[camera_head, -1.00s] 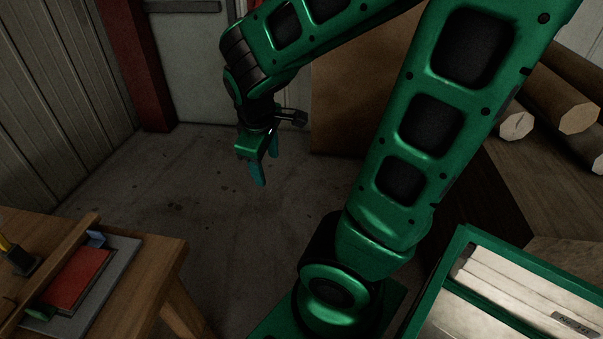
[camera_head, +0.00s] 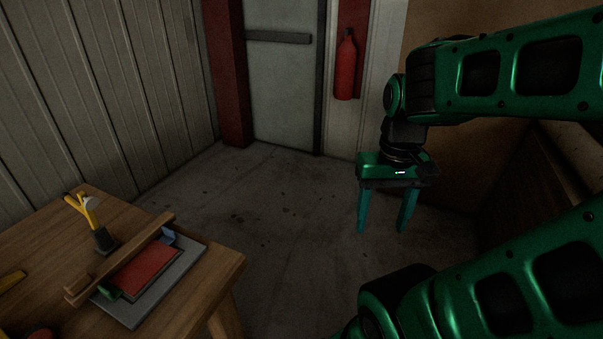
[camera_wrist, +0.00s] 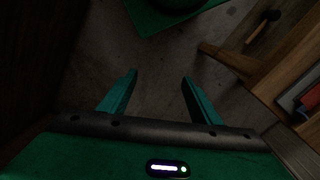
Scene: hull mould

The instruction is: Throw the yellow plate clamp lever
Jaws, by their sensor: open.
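The yellow plate clamp lever (camera_head: 80,208) stands up from a dark base (camera_head: 103,239) on the wooden table at the lower left of the head view. Beside it, a wooden bar (camera_head: 122,257) lies across a grey plate (camera_head: 188,262) with a red panel (camera_head: 150,272) on it. My gripper (camera_head: 384,230) hangs fingers down over the floor, well to the right of the table and apart from the lever. Its two teal fingers are spread with nothing between them; they also show empty in the wrist view (camera_wrist: 160,82).
The wooden table (camera_head: 222,264) has its right edge and a leg facing the open concrete floor (camera_head: 290,220). A red fire extinguisher (camera_head: 345,68) hangs by the grey door (camera_head: 283,85). The floor between table and gripper is clear.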

